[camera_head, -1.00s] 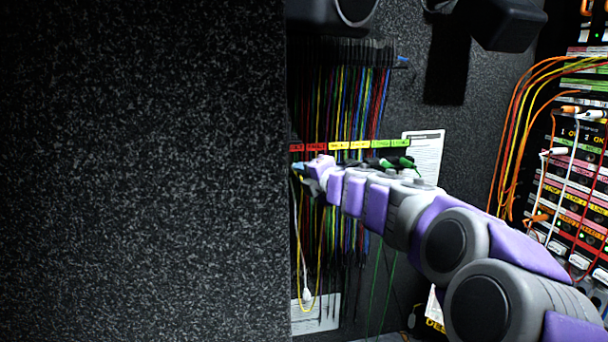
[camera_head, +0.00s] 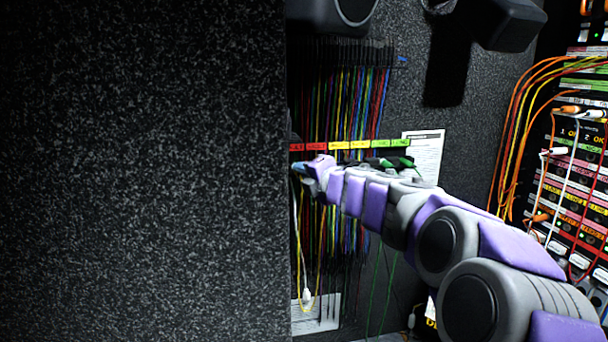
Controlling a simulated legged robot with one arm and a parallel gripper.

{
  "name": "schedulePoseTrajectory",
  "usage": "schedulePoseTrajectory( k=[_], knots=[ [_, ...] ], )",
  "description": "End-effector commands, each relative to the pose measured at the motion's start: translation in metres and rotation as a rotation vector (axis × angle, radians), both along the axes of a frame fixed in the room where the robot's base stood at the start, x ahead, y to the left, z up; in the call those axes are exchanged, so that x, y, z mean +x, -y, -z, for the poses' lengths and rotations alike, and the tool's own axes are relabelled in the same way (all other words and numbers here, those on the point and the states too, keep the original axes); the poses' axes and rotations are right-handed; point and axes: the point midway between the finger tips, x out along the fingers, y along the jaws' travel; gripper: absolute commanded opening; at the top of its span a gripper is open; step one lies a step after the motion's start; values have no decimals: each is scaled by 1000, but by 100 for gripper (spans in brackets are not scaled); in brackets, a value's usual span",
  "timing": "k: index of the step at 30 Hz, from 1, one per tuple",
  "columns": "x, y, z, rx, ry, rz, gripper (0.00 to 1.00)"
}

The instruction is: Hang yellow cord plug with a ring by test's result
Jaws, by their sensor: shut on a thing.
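My gripper (camera_head: 304,169) is at the left end of a labelled strip, just below its red labels (camera_head: 307,147). It is shut on the yellow cord (camera_head: 320,275), whose plug is too small and too covered by the gripper to make out. The cord hangs in a loop below the gripper, with a white plug (camera_head: 307,296) near the loop's bottom. The strip also carries yellow labels (camera_head: 350,145) and green labels (camera_head: 390,143). Whether the cord touches the strip is hidden. The ring cannot be made out.
Many coloured cords (camera_head: 350,105) hang from a rack behind the strip. A dark speckled wall (camera_head: 150,170) fills the left, close beside my gripper. A patch panel (camera_head: 580,170) with orange and white cords stands at the right. A printed sheet (camera_head: 426,152) is on the back wall.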

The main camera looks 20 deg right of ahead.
Motion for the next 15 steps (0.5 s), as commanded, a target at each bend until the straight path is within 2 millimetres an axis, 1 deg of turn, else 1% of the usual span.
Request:
schedulePoseTrajectory(
  k=[8,9,15],
  knots=[
    [0,0,1,0,0,0,0],
    [0,0,1,0,0,0,19],
    [0,0,1,0,0,0,38]
  ],
)
